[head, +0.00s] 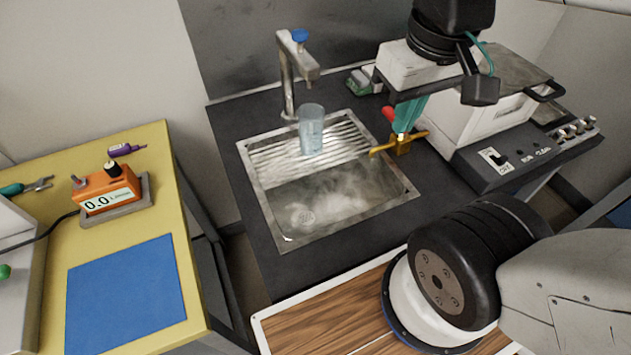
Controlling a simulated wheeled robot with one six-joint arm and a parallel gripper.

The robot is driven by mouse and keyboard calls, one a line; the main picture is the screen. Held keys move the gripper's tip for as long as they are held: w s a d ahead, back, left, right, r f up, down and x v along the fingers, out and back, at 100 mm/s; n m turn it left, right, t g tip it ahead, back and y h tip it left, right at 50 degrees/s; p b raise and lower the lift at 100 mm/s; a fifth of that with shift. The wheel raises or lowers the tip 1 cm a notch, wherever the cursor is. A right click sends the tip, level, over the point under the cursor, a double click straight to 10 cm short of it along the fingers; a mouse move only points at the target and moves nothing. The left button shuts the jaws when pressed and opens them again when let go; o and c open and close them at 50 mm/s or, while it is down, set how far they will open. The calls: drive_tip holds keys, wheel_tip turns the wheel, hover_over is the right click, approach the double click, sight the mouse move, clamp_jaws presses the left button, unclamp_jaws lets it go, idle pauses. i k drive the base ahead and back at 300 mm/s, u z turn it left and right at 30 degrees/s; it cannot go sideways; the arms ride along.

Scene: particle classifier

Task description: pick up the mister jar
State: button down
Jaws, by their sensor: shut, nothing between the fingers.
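The jar (311,132), which I take to be the mister jar, is a clear, bluish, upright cylinder. It stands on the ridged rear part of the steel sink (268,222), in front of the tap. My gripper (402,142) hangs from my arm at the upper right, near the sink's right rim. It is to the right of the jar and apart from it. It is shut and empty; a teal part with brass ends shows at its lower end, and finger detail is hard to make out.
The tap (289,80) with a blue knob rises right behind the jar. A white and dark machine (480,125) with switches stands right of the sink. A yellow table (150,245) at left holds an orange meter (105,190) and a blue mat (125,295). The sink's front basin looks empty.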

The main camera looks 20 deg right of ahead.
sight(310, 116)
drive_tip(key=z, duration=0.15)
drive_tip(key=k, duration=0.45)
drive_tip(key=z, duration=0.55)
drive_tip(key=k, duration=0.8)
drive_tip(key=z, duration=0.05)
drive_tip(key=i, duration=0.85)
drive_tip(key=z, duration=0.3)
